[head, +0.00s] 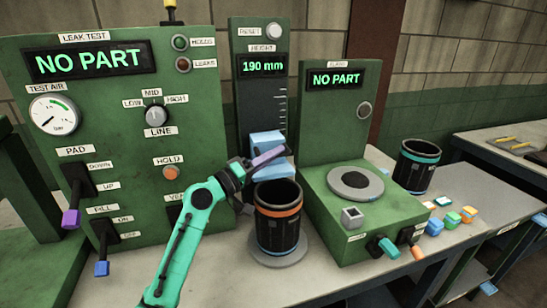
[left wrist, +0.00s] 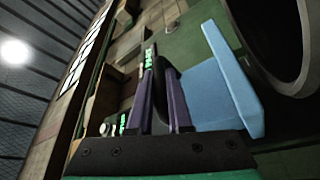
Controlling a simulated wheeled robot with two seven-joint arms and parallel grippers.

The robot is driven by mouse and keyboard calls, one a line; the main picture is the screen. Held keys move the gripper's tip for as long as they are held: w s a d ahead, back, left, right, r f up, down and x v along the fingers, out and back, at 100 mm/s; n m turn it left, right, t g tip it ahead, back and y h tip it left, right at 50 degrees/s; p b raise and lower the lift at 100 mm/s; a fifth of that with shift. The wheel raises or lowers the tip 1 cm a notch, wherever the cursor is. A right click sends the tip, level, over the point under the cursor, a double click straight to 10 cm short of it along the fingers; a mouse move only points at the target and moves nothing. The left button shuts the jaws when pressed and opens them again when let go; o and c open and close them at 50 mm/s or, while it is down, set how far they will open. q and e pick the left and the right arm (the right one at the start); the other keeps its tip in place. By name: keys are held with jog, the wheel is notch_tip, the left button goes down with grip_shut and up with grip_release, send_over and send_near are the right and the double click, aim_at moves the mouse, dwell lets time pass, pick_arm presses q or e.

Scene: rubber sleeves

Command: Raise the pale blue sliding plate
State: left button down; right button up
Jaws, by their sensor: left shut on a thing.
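The pale blue sliding plate (head: 267,140) is on the green height column (head: 262,70), whose display reads 190 mm. It also shows in the left wrist view (left wrist: 222,85), right of my fingers. My left gripper (head: 272,157) is at the plate's front, above the rim of the black sleeve. In the left wrist view, its purple fingers (left wrist: 162,98) are closed on a dark grip (left wrist: 160,88) beside the plate. How the grip joins the plate is hidden. My right gripper is not in view.
The black sleeve with an orange band (head: 278,222) stands on a grey round base below the plate. The leak test panel (head: 120,150) is left. The clamp station (head: 345,200) is right, with a teal-banded sleeve (head: 416,166) and several coloured blocks (head: 452,219) beside it.

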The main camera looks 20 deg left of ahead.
pick_arm(q)
notch_tip(320, 180, up, 14)
jog(key=p, duration=0.7)
jog(key=shift+r+p, duration=0.25)
jog(key=shift+p, duration=0.05)
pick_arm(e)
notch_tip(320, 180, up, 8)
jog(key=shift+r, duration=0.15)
pick_arm(q)
jog(key=shift+a, duration=0.15)
jog(key=c, duration=1)
grip_release()
jog(key=shift+r, duration=0.1)
jog(key=shift+o, duration=0.8)
jog(key=shift+f, duration=0.25)
jog(key=b+v, duration=0.8)
jog(key=v, duration=0.6)
jog(key=shift+s, duration=0.15)
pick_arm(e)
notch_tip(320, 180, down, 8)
